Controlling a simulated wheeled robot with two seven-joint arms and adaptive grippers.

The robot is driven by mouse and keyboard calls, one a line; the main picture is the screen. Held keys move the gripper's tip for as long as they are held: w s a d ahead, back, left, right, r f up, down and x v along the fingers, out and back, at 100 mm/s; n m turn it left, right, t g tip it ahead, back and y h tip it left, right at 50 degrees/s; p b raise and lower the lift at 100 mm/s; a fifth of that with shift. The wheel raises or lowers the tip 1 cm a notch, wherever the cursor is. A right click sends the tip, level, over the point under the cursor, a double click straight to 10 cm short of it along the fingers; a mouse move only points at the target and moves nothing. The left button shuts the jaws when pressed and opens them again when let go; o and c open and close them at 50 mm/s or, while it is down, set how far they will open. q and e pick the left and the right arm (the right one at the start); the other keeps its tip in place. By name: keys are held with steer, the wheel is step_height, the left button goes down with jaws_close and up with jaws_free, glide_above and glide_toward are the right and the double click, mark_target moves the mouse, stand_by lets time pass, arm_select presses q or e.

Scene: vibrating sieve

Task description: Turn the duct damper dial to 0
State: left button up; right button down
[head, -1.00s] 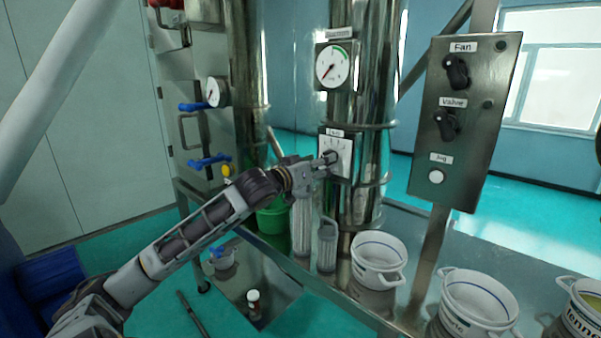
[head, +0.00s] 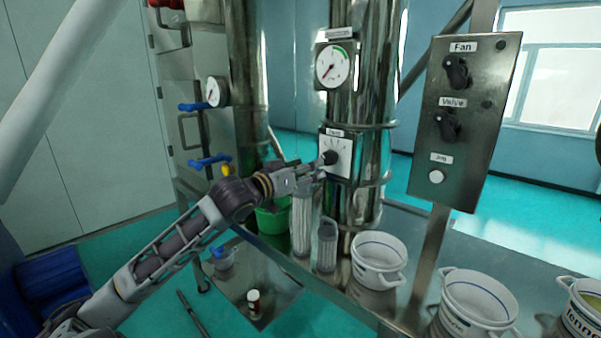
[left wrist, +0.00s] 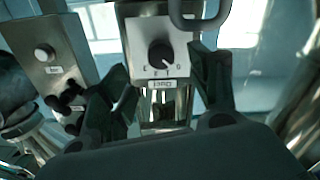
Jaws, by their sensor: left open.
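The duct damper dial (head: 331,157) is a black knob on a white plate on the steel duct. In the left wrist view the dial (left wrist: 161,53) appears upside down, with its label and scale below the knob. Its white pointer line slants to the lower right there, toward the right end of the scale; the exact mark is hard to read. My left gripper (head: 319,169) is in front of the dial, just to its lower left. In the wrist view its two fingers (left wrist: 165,85) are spread apart and empty, with the knob beyond them. My right gripper is not in view.
A round gauge (head: 332,66) sits above the dial. A control panel (head: 464,125) with Fan and Valve knobs stands to the right. Cylindrical filters (head: 303,225) and white buckets (head: 379,252) stand below. A curved handle or pipe (left wrist: 200,15) shows near the plate in the wrist view.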

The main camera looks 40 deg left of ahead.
arm_select(q)
steer(key=shift+s+a, duration=0.1)
steer(key=shift+s, duration=0.9)
